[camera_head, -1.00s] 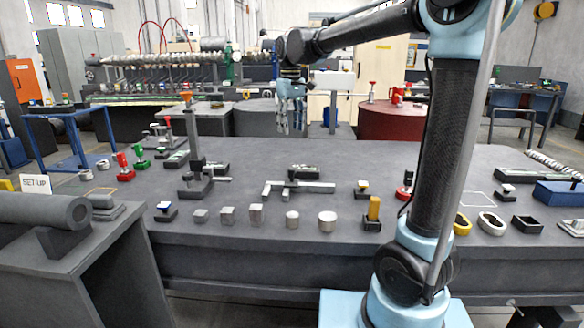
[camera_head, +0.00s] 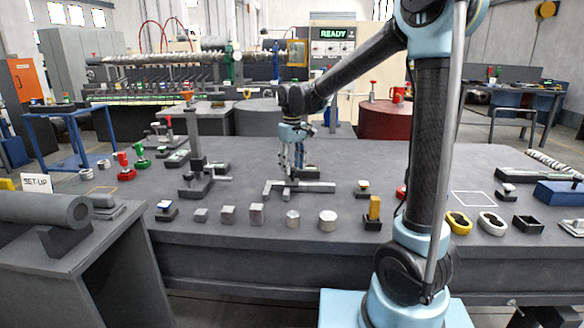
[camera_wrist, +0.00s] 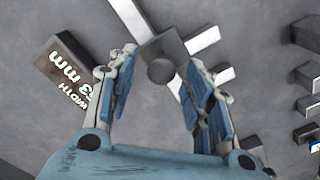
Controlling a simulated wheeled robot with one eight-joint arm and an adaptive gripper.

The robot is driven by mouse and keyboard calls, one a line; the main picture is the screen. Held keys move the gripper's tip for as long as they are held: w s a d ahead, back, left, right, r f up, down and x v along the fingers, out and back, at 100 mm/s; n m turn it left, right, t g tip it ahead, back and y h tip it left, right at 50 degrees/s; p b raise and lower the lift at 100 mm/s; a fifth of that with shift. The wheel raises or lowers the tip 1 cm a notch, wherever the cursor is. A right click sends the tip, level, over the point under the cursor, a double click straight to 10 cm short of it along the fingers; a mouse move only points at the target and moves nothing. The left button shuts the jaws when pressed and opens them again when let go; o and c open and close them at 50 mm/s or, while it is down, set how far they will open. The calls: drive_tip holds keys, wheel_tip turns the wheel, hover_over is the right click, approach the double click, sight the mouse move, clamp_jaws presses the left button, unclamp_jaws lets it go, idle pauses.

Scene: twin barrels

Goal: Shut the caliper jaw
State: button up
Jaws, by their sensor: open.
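The grey caliper (camera_head: 315,187) lies flat on the dark bench top, with jaws at its left part and a bar running right. In the wrist view the caliper (camera_wrist: 204,39) lies beyond my fingertips, its rounded grey part showing between them. A gap shows between the jaws in the head view. I cannot tell whether a fingertip touches the caliper.
A dark block with white width lettering (camera_wrist: 70,72) lies beside the caliper. A dark upright gauge stand (camera_head: 195,165) stands to the left. Several small metal blocks and cylinders (camera_head: 256,213) line the front edge. Bench right of the caliper is partly clear.

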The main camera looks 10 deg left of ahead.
drive_tip(key=shift+f, duration=0.4)
drive_tip(key=c, duration=0.9)
drive_tip(key=shift+s+a, duration=0.15)
drive_tip(key=shift+a, duration=2.6)
drive_tip(key=shift+c, duration=0.2)
drive_tip(key=o, duration=0.9)
drive_tip(key=shift+o, duration=0.2)
wheel_tip(320, 180, up, 12)
